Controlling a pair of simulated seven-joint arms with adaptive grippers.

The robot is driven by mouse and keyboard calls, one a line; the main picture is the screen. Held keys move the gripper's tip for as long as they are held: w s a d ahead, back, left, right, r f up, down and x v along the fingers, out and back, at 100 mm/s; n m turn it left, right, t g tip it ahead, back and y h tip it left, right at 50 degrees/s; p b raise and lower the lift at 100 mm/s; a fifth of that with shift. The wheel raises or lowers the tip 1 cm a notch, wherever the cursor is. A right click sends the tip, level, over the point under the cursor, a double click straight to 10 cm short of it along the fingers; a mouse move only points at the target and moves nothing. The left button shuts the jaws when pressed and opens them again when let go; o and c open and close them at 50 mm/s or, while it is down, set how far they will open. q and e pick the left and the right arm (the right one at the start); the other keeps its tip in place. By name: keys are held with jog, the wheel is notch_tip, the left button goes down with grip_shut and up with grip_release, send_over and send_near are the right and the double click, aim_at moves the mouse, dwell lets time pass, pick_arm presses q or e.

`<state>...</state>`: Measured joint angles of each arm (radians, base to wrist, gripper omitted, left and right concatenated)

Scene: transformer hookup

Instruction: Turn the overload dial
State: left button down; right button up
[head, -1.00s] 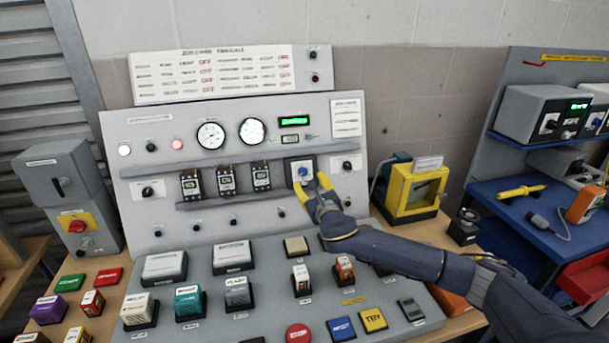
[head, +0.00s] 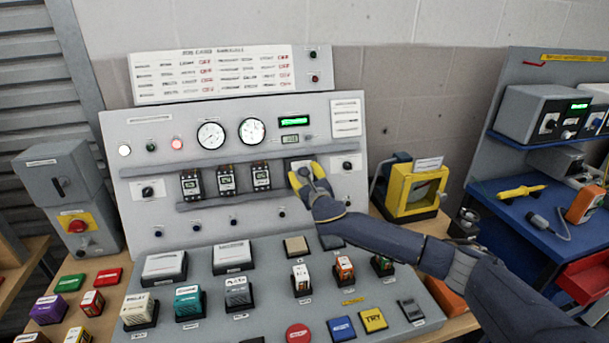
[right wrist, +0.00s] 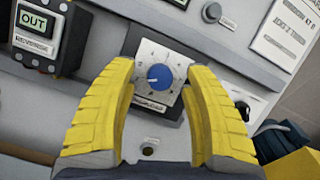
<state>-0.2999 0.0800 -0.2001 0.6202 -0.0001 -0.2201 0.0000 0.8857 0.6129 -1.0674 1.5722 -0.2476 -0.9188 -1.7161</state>
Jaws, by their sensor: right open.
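The overload dial (right wrist: 160,77) is a round blue knob on a pale square plate with tick marks and a dark frame. In the right wrist view it sits between the fingers of my right gripper (right wrist: 162,90). The fingers are yellow and spread apart, with a gap on each side of the knob. In the head view my right gripper (head: 306,176) is in front of the upright panel and hides the dial; only the top of its plate (head: 299,161) shows. My left gripper is not in view.
Breaker modules (head: 226,180) stand on a rail left of the dial. A small black knob (head: 347,166) is just right of it. Gauges (head: 211,135) are above. Several boxed parts and buttons fill the sloped console (head: 270,290) below.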

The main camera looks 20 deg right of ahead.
grip_shut()
jog(key=shift+r, duration=0.15)
dwell(0.4)
